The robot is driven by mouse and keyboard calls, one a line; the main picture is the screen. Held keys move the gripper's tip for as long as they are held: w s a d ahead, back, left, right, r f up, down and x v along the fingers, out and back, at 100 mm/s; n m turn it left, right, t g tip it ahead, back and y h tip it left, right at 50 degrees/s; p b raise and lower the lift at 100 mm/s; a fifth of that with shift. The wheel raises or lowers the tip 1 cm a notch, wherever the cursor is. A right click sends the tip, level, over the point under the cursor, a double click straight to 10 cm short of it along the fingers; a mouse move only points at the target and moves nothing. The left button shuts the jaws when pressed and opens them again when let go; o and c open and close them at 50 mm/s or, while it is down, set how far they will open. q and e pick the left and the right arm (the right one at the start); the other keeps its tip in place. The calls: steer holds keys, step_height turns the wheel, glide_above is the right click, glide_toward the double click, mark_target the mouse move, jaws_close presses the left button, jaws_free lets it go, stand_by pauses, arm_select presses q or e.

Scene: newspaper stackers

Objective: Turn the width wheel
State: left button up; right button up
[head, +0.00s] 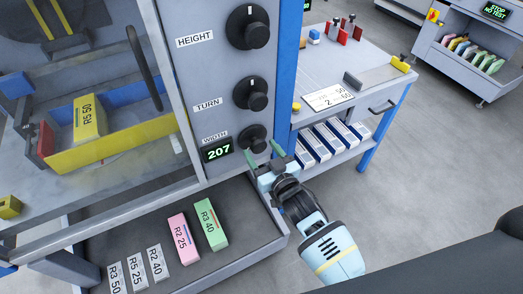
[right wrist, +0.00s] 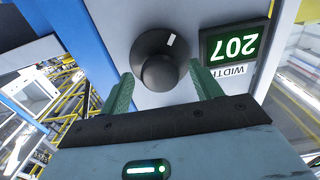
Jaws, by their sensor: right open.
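The width wheel (head: 253,138) is a black knob on the grey panel, under the HEIGHT (head: 248,27) and TURN (head: 251,93) knobs. Beside it a green display (head: 217,149) reads 207. In the right wrist view the wheel (right wrist: 160,58) shows a white mark at its upper right. My right gripper (head: 264,153) is open just below the wheel in the head view. Its green fingers stand on either side of the wheel's lower part in the right wrist view (right wrist: 163,90), with gaps, and do not visibly touch it. My left gripper is not in view.
A blue post (head: 285,75) stands right of the panel. A side table (head: 375,85) is further right. Open floor (head: 430,170) lies right of my arm.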

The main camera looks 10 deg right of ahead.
steer(key=shift+w+a, duration=0.1)
steer(key=shift+w, duration=0.25)
steer(key=shift+c, duration=0.4)
steer(key=c, duration=0.9)
steer(key=shift+o, duration=0.2)
steer(key=shift+n, duration=1.5)
steer(key=o, duration=0.9)
steer(key=shift+o, duration=0.2)
steer(key=shift+s, duration=0.1)
steer(key=v, duration=0.7)
steer(key=shift+s, duration=0.3)
